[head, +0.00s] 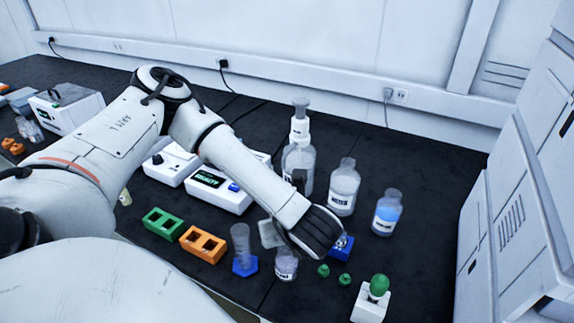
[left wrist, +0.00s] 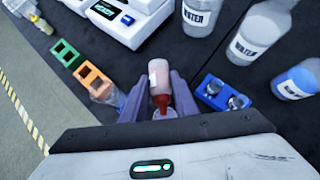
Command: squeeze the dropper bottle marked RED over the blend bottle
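My left gripper (head: 318,235) reaches in from the left, pointing down over the front of the bench. In the left wrist view its fingers (left wrist: 160,98) are shut on a small pale dropper bottle (left wrist: 159,72) with a red cap (left wrist: 161,102). The red tip points down over a round opening, probably of the small clear bottle (head: 286,266), which seems to be the blend bottle; its label is too small to read surely. I cannot tell whether they touch. My right gripper is out of view.
A blue rack (head: 341,247) with vials stands close right of the hand. A cylinder on a blue base (head: 244,265) stands left. WATER bottles (head: 343,188) and a blue-liquid bottle (head: 387,213) stand behind.

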